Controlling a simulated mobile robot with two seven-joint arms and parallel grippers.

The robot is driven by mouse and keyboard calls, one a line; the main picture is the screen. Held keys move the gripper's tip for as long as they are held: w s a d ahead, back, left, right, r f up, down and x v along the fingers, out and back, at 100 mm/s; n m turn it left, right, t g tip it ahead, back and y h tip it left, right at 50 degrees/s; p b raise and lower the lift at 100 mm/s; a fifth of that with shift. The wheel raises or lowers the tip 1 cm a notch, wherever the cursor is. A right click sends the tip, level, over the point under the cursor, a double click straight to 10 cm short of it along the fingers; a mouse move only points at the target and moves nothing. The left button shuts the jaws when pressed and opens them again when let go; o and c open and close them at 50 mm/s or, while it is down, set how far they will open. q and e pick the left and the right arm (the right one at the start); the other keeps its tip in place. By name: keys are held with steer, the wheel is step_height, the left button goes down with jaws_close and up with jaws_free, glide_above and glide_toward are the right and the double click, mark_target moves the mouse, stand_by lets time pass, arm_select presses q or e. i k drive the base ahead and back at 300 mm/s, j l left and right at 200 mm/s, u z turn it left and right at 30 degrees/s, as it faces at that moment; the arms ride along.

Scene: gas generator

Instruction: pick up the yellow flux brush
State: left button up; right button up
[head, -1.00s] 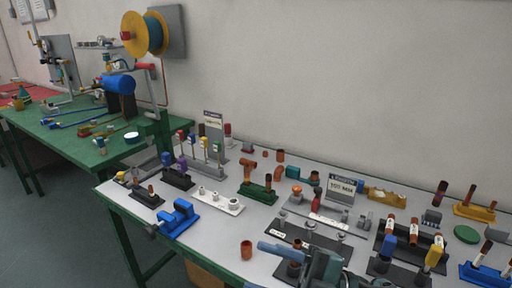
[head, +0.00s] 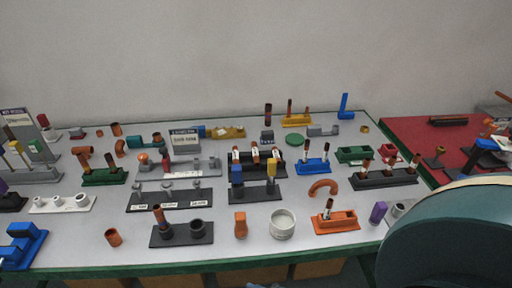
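Two yellow-topped upright things are candidates for the yellow flux brush, and I cannot tell which it is. One yellow-topped piece (head: 271,168) stands on a dark two-place base (head: 256,191) near the middle of the table, beside a blue-topped one (head: 236,176). The other yellow-topped stick (head: 15,147) stands in a grey rack (head: 40,176) at the far left, beside a green-topped one (head: 36,146). Both look upright, and no gripper is near them. Neither of my grippers is in view.
The grey-white table (head: 330,252) is crowded with small stands, copper fittings and labelled holders. An open white tin (head: 282,224) and an orange tray (head: 337,222) stand near the front. A red table (head: 440,150) adjoins at right. A large dark teal rounded shape covers the lower right.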

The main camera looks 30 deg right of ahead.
mark_target(271, 162)
steer(key=z, duration=1.15)
